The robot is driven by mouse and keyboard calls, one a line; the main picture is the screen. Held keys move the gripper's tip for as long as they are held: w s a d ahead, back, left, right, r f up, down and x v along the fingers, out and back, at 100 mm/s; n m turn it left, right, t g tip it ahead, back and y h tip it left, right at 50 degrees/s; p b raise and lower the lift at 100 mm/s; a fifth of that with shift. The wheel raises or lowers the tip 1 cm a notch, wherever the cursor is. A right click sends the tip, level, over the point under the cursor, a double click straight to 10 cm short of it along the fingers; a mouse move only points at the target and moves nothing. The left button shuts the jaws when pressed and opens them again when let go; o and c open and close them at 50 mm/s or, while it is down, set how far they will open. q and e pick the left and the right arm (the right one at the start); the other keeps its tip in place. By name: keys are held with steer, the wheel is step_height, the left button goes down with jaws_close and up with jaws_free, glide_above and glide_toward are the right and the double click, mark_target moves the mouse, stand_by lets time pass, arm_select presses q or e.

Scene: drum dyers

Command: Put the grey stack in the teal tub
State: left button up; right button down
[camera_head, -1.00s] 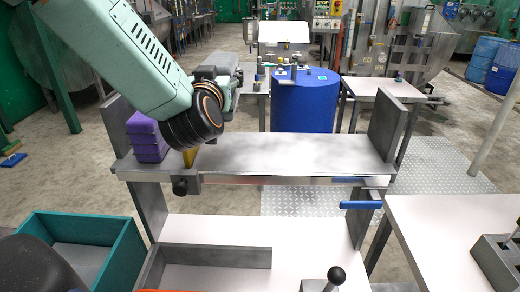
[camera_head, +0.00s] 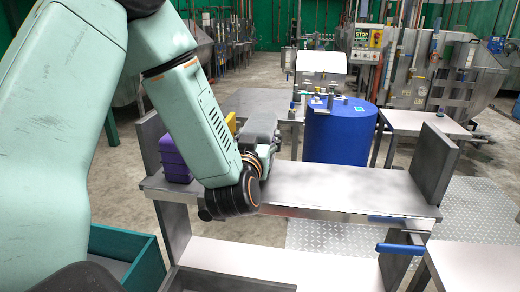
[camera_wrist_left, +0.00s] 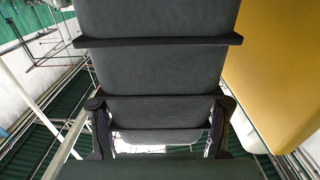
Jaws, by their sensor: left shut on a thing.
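The grey stack (camera_head: 262,124) shows beyond my left wrist, above the back of the metal shelf. My left gripper (camera_wrist_left: 160,103) is shut on it, with one finger at each side in the left wrist view. There the dark grey ridged stack (camera_wrist_left: 155,70) fills the middle. In the head view the wrist hides most of the fingers. The teal tub (camera_head: 150,262) is at the lower left, below the shelf. My arm covers much of it, and its inside is mostly hidden. My right gripper is not in view.
A purple stack (camera_head: 176,160) stands at the shelf's left end. A yellow stack (camera_head: 231,122) shows behind my arm, and close on the right in the left wrist view. The metal shelf (camera_head: 340,190) is clear to the right. A blue drum (camera_head: 338,136) stands behind it.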

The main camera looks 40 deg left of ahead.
arm_select(q)
steer(key=shift+w+d+f, duration=0.1)
steer(key=shift+w+f, duration=0.1)
steer(key=shift+f, duration=0.6)
steer(key=shift+w+d+f, duration=0.1)
steer(key=shift+w+f, duration=0.05)
steer(key=shift+f, duration=0.6)
steer(key=shift+a, duration=0.1)
steer(key=shift+s, duration=0.15)
steer(key=shift+s+f, duration=0.1)
steer(key=shift+s, duration=0.05)
steer(key=o, duration=1.4)
steer(key=shift+w+f, duration=0.1)
steer(key=shift+w, duration=0.15)
steer(key=shift+o, duration=0.2)
steer(key=shift+s, duration=0.1)
steer(key=shift+s, duration=0.1)
